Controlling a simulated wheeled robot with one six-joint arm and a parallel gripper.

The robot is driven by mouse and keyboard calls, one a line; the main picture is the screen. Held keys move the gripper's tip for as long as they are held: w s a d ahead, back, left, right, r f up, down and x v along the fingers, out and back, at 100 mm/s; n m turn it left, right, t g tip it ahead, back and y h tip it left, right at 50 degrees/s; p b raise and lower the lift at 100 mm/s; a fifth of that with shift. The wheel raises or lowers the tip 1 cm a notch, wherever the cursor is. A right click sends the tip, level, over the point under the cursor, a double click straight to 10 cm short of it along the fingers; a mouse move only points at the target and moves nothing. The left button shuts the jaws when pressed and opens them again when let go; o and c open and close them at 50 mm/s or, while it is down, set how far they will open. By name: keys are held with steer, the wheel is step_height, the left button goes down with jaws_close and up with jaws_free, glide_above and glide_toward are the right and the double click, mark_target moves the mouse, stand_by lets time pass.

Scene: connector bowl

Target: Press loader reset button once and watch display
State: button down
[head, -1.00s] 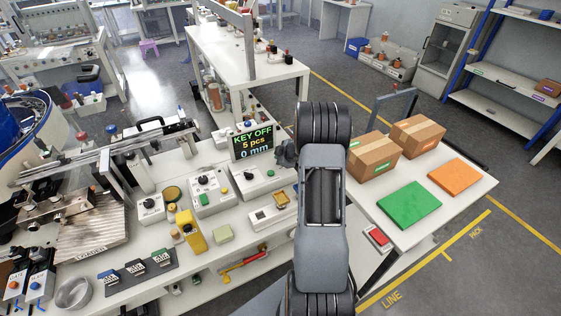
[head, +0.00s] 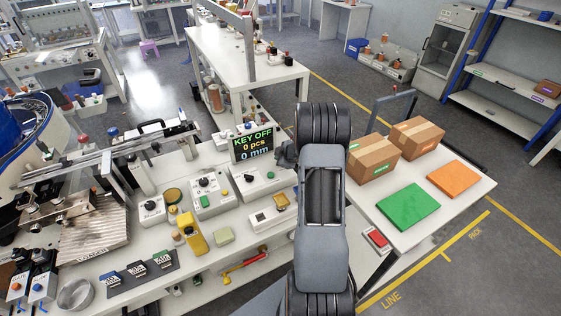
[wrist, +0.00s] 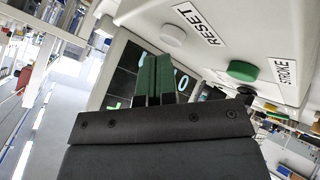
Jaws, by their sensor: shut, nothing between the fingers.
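The white round reset button (wrist: 173,36) sits beside its RESET label (wrist: 197,22) on a pale panel in the wrist view. My gripper (wrist: 156,58) is shut and empty, its fingertips just below the button in the picture. A gap shows between them, but depth is hard to judge. The dark display (head: 253,145) reads KEY OFF, 0 pcs, 0 mm in the head view. It also shows partly behind my fingers in the wrist view (wrist: 124,77). In the head view my arm hides the fingers and the button.
A green button (wrist: 243,70) with a STROKE label (wrist: 286,83) is on the same panel, right of the reset button. Control boxes (head: 208,190) and a yellow device (head: 192,234) stand on the bench. Cardboard boxes (head: 373,158) stand on the right table.

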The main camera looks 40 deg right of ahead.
steer(key=shift+r, duration=0.45)
steer(key=shift+p, duration=0.3)
step_height(320, 180, up, 5)
steer(key=p, duration=0.5)
steer(key=shift+d+f, duration=0.1)
stand_by(0.6)
